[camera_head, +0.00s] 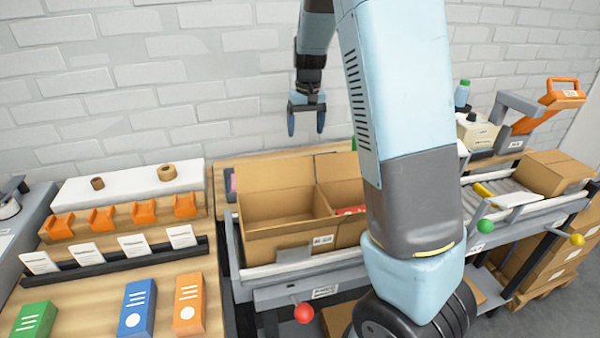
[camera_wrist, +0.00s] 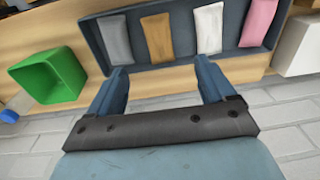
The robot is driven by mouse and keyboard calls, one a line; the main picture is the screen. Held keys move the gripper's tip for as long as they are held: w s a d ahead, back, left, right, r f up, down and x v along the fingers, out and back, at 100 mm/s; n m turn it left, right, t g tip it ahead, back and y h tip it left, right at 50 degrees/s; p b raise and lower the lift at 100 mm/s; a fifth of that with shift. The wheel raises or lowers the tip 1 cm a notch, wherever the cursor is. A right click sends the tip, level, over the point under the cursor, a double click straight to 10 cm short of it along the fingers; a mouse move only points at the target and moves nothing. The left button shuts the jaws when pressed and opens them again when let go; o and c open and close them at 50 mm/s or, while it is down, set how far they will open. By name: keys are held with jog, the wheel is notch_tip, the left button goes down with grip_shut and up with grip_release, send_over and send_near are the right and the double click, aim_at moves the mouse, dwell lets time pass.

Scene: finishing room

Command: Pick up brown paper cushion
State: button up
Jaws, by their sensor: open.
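The brown paper cushion (camera_wrist: 157,37) lies in a dark grey tray (camera_wrist: 180,70) in the wrist view, between a grey cushion (camera_wrist: 116,40) and a white one (camera_wrist: 209,29). A pink cushion (camera_wrist: 260,22) lies at the right of the tray. My gripper (camera_wrist: 161,73) is open and empty, its fingertips reaching the tray's near edge in the picture, on either side of the brown cushion. The height above it is hard to judge. In the head view my gripper (camera_head: 306,127) hangs in front of the brick wall, behind the open carton; the brown cushion is hidden there.
A green bin (camera_wrist: 48,75) is left of the tray in the wrist view. A shelf with several orange holders (camera_head: 102,220) stands at the left.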

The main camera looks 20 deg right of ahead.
jog(key=f, duration=0.5)
jog(key=w+f, duration=0.1)
jog(key=f, duration=0.4)
jog(key=w+f, duration=0.1)
jog(key=f, duration=0.5)
jog(key=shift+w, duration=0.1)
jog(key=c, duration=1)
